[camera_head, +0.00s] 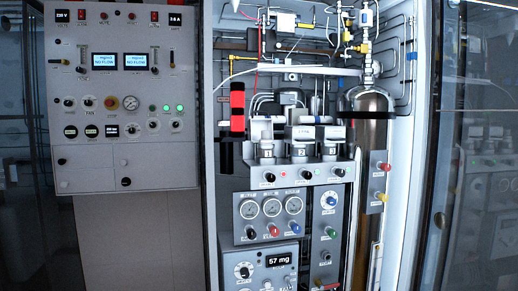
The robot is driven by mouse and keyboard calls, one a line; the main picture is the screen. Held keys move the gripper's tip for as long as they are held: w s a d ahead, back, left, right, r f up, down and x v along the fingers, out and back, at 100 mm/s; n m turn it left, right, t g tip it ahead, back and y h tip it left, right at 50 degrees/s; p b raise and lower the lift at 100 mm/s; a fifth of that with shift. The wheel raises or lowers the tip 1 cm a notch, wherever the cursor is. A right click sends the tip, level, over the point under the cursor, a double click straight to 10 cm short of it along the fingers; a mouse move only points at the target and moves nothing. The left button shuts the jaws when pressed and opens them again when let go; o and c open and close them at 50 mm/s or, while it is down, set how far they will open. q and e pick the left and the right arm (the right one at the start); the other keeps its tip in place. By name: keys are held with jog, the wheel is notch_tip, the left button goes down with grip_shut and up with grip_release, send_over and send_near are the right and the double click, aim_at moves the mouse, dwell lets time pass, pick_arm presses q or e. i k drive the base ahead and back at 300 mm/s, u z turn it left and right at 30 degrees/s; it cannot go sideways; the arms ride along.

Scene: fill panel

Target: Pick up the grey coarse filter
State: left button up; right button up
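No thing in the head view can be made out for certain as the grey coarse filter. Several grey block-shaped units with cylindrical lower parts, such as the left grey unit (266,148) and the middle grey unit (301,136), stand in a row on a ledge inside the open cabinet. Their labels are small and I cannot tell which, if any, is a coarse filter. Neither of my grippers shows in this view.
A control panel (122,160) with displays and knobs fills the left. A red and black upright part (237,107) stands beside the units. A tall cylinder (369,150) stands to their right. Gauges (272,208) and a "57 mg" display (279,260) sit below. A glass door (480,150) is at the right.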

aim_at(267, 139)
jog(key=i, duration=1.15)
jog(key=u, duration=2.35)
jog(key=i, duration=1.45)
jog(key=z, duration=3.1)
